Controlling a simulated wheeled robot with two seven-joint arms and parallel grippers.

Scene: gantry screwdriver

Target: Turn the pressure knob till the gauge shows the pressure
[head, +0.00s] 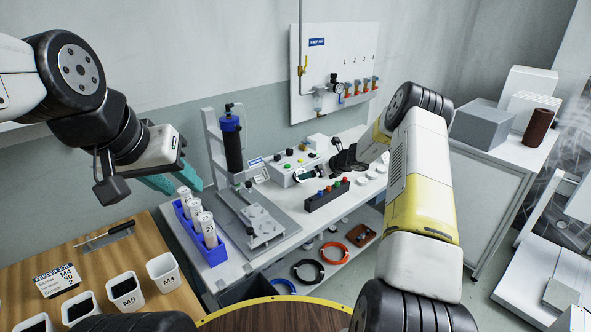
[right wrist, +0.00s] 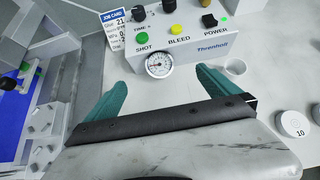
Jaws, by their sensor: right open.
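A white control box (head: 290,172) stands on the white bench. In the right wrist view the control box (right wrist: 205,42) has a small round gauge (right wrist: 159,64) on its front, its reading too small to tell. Black knobs (right wrist: 140,13) sit on its top, near a yellow and a green button; which one sets pressure I cannot tell. My right gripper (right wrist: 160,78) is open and empty, its teal fingers either side of the gauge in the picture, touching nothing I can see.
A job card (right wrist: 115,25) stands by the box. A blue rack (head: 197,237) of white bottles, a steel fixture (head: 258,222) and a black block with coloured tops (head: 326,195) share the bench. A wall panel (head: 340,65) carries valves. White pots (right wrist: 293,124) stand at right.

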